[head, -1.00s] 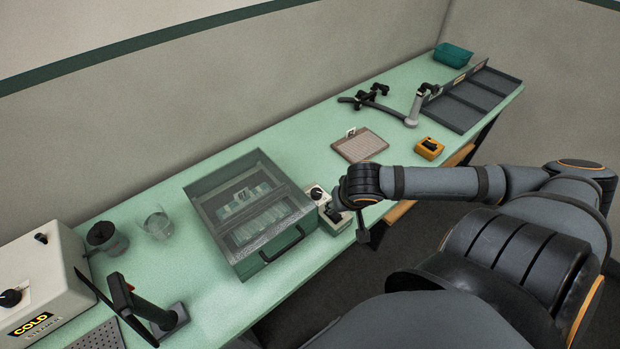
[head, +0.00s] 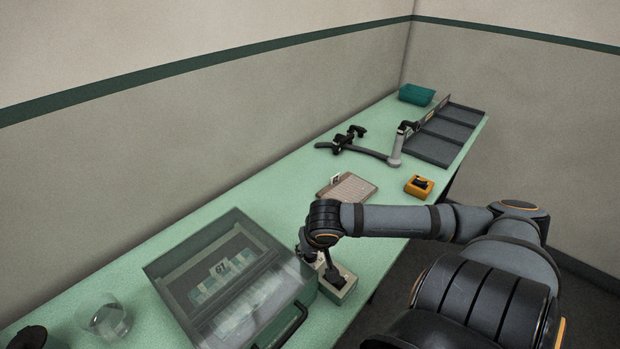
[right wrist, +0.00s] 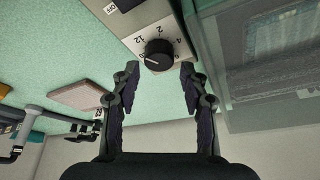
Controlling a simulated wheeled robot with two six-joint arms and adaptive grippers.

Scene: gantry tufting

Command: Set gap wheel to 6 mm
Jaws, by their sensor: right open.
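The gap wheel appears to be the black round knob (right wrist: 158,55) on a pale dial plate (right wrist: 181,57) in the right wrist view. Dark numbers ring it, with 12, 2 and 4 legible; a thin pale line on the knob marks its pointer, but its exact reading is too small to tell. My right gripper (right wrist: 160,79) is open, its fingertips on either side of the knob, with no clear contact. In the head view my right gripper (head: 319,257) is over the small control box (head: 338,292) and hides the knob. My left gripper is out of view.
A clear-lidded green case (head: 232,278) stands close left of the control box. A glass (head: 108,318) is at the lower left. A yellow switch box (head: 419,186), a ribbed pad (head: 346,188) and dark trays (head: 445,135) lie farther along the green bench (head: 215,210).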

